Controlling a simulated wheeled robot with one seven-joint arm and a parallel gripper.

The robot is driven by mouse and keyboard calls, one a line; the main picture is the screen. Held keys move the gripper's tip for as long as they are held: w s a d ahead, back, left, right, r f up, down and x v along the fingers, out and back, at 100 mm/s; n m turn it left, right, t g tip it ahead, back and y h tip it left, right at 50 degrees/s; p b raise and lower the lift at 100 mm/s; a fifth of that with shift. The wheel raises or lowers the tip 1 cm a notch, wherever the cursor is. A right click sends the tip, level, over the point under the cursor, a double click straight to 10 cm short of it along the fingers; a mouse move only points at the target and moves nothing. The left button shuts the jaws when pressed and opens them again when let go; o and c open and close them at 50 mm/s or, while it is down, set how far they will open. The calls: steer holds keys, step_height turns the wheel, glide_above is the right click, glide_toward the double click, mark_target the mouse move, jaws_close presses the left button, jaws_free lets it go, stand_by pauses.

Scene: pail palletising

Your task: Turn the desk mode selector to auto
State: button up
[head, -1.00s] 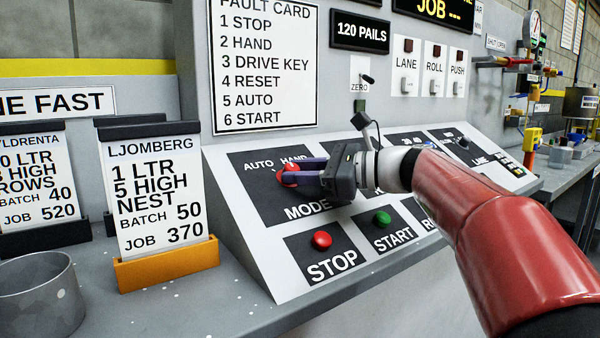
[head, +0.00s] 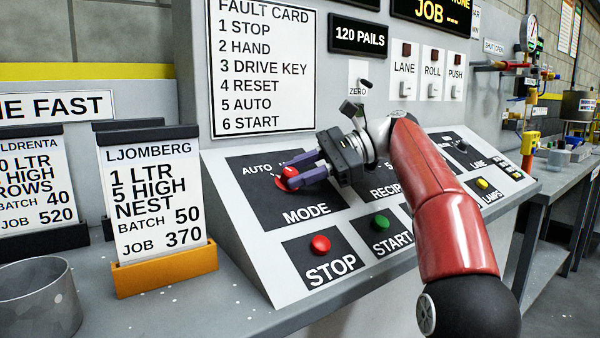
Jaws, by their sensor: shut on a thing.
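The mode selector (head: 286,180) is a red knob on a black plate marked MODE (head: 309,214) on the sloped desk panel. The word AUTO shows above it to the left; the HAND label is mostly hidden behind my gripper. My gripper (head: 290,178) has its purple fingers closed on the red knob from the upper right. The fingers and knob sit tilted. The exact pointing direction of the knob is partly hidden by the fingers.
A red STOP button (head: 320,244) and a green START button (head: 381,222) lie just below. Job cards in holders, such as LJOMBERG (head: 152,200), stand left, with a grey pot (head: 38,297) in front. A ZERO switch (head: 365,86) is above.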

stand_by(0.5)
steer(key=o, duration=1)
steer(key=shift+r, duration=0.1)
